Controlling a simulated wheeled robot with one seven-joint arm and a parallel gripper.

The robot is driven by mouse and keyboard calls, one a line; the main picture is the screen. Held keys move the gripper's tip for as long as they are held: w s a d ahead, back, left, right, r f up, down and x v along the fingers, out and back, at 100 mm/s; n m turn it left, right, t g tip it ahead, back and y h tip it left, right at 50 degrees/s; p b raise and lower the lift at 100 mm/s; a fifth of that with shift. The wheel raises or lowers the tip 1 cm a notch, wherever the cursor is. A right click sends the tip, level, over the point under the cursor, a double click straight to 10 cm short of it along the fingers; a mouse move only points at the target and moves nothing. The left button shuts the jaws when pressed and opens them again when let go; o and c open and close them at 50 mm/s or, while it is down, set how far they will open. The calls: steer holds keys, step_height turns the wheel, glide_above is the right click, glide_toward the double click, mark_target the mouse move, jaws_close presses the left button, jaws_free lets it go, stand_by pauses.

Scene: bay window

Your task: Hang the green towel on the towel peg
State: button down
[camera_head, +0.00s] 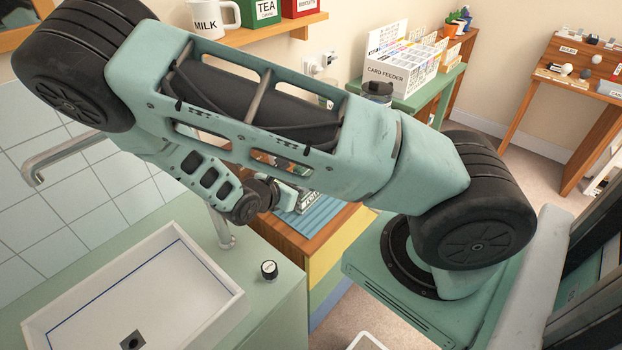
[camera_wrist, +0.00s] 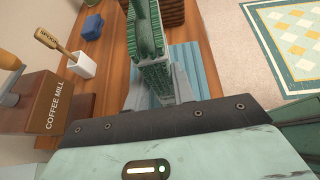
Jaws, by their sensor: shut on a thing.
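In the wrist view, the green towel (camera_wrist: 145,28) is a narrow, ribbed green bundle at the top centre, seen nearly edge-on. My gripper (camera_wrist: 150,72) is shut on it, above a wooden surface with a blue ribbed mat. How much of the towel lies between the fingers is hard to see. In the head view, my gripper (camera_head: 298,198) is small and partly hidden behind my arm, over the blue mat; I cannot make out the towel there. I cannot make out the towel peg in either view.
The wooden top bears the blue ribbed mat (camera_wrist: 187,62), a coffee mill (camera_wrist: 55,102), a white cup with a wooden spoon (camera_wrist: 82,66), a blue block (camera_wrist: 92,27) and a brown stack (camera_wrist: 172,12). A sink (camera_head: 130,300) and tap (camera_head: 60,160) stand at left.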

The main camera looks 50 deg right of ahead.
step_height(320, 180, up, 6)
steer(key=p, duration=0.5)
stand_by(0.7)
